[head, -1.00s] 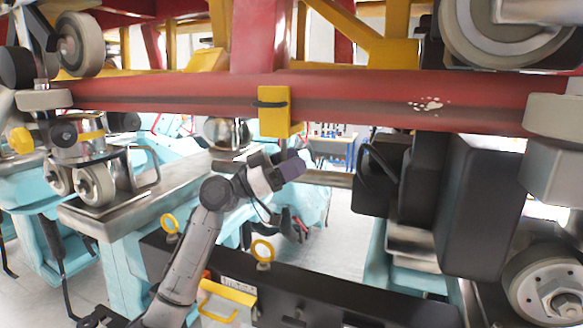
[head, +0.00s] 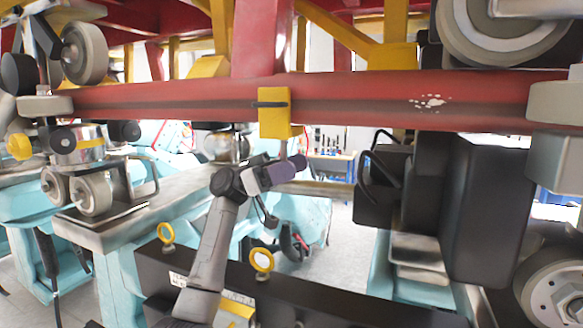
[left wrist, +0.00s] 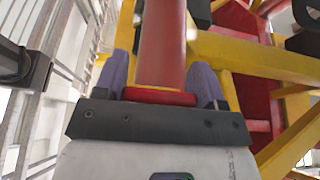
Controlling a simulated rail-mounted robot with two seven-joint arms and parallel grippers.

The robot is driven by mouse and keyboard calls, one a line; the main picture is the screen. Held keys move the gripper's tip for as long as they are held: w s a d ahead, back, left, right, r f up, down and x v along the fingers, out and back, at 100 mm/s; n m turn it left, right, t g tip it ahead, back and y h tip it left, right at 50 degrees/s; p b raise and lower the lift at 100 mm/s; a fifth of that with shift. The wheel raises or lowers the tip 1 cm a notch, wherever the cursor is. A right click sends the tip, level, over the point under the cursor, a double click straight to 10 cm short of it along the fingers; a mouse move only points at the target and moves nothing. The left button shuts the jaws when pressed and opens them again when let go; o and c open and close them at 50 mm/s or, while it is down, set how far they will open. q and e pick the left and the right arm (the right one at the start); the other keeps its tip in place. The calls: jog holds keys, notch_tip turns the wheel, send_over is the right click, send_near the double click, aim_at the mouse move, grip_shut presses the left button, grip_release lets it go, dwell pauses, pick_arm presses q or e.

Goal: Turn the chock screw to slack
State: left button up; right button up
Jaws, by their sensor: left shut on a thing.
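My left gripper (head: 287,170) reaches up from below, just under the yellow block (head: 274,112) on the red rail. The gripper is shut on this shaft, which I take for the chock screw. In the head view a thin post (head: 283,149) shows between the fingers and the block; the grasp itself is largely hidden. My right gripper is not in view.
The red rail (head: 370,97) runs across above the gripper. A black box (head: 488,210) and a wheel (head: 553,299) stand at the right. A black beam with yellow rings (head: 262,260) lies below the arm. Turquoise machinery (head: 125,285) fills the left.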

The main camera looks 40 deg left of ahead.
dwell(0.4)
pick_arm(q)
jog(key=o, duration=0.9)
jog(key=shift+b+v, duration=1.85)
jog(key=shift+v, duration=5.1)
jog(key=shift+w+r, duration=0.1)
